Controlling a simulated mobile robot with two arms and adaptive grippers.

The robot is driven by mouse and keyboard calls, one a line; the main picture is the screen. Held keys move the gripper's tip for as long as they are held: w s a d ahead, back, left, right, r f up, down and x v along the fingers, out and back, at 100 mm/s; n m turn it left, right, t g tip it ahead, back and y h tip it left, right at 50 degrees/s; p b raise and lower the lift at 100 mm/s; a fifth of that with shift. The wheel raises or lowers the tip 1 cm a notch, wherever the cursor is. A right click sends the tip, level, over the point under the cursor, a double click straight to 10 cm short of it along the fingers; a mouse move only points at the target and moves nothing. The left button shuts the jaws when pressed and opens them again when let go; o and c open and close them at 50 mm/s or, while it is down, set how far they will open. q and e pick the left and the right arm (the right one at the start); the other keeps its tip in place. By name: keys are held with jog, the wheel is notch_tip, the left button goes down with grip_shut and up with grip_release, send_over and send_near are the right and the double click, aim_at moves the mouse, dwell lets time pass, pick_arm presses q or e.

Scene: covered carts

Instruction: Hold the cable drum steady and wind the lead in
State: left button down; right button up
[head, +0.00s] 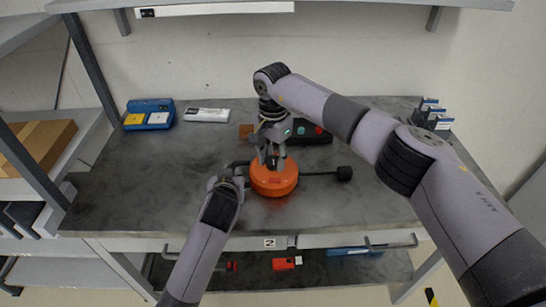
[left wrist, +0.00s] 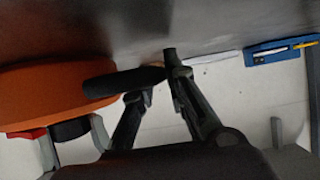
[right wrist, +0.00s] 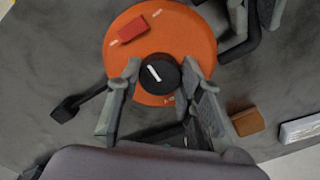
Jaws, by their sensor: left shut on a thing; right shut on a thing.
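The orange cable drum (head: 273,180) lies flat near the bench's front edge. Its lead, a black cable, runs out to the right and ends in a black plug (head: 344,173), which the right wrist view shows at left (right wrist: 66,108). My left gripper (head: 228,178) is at the drum's left side, shut on the black handle (left wrist: 112,82) that sticks out from it. My right gripper (head: 272,158) comes from above and is shut on the black knob (right wrist: 160,74) on the drum's top. The knob carries a white mark. A red patch (right wrist: 131,30) shows on the drum's top face.
Behind the drum are a brown block (head: 246,131) and a black box with coloured buttons (head: 312,133). A blue case (head: 149,114) and a white box (head: 206,115) stand at back left, a small rack (head: 432,113) at back right. The bench's left part is clear.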

jog(key=c, duration=0.5)
jog(key=shift+o, duration=0.2)
